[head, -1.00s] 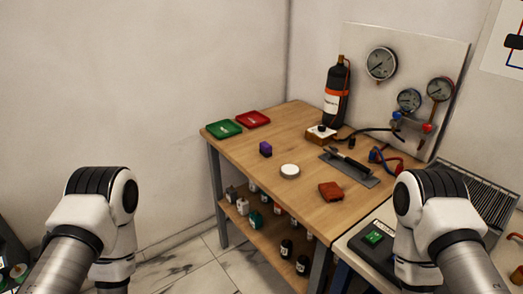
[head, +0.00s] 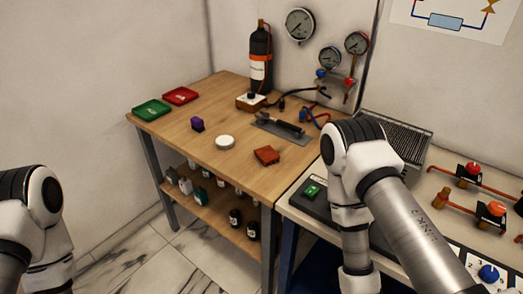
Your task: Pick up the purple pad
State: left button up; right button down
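The purple pad (head: 197,125) is a small block on the wooden table (head: 185,95), left of the middle, with dark and lighter purple faces. Nothing touches it. My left arm shows at the lower left edge and my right arm at the right. Both grippers are out of the picture, so whether they are open or shut is hidden. Both arms are well apart from the pad.
A white round disc (head: 225,142) and a red-brown block (head: 266,155) lie right of the pad. Green (head: 151,109) and red (head: 181,96) trays sit at the far left. A black bottle (head: 260,55) stands at the back. A second bench (head: 440,195) is at right.

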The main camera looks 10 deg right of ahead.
aim_at(197, 123)
jog(key=i+j, duration=0.55)
jog(key=j, duration=0.25)
jog(key=i+j, duration=0.3)
jog(key=j, duration=0.15)
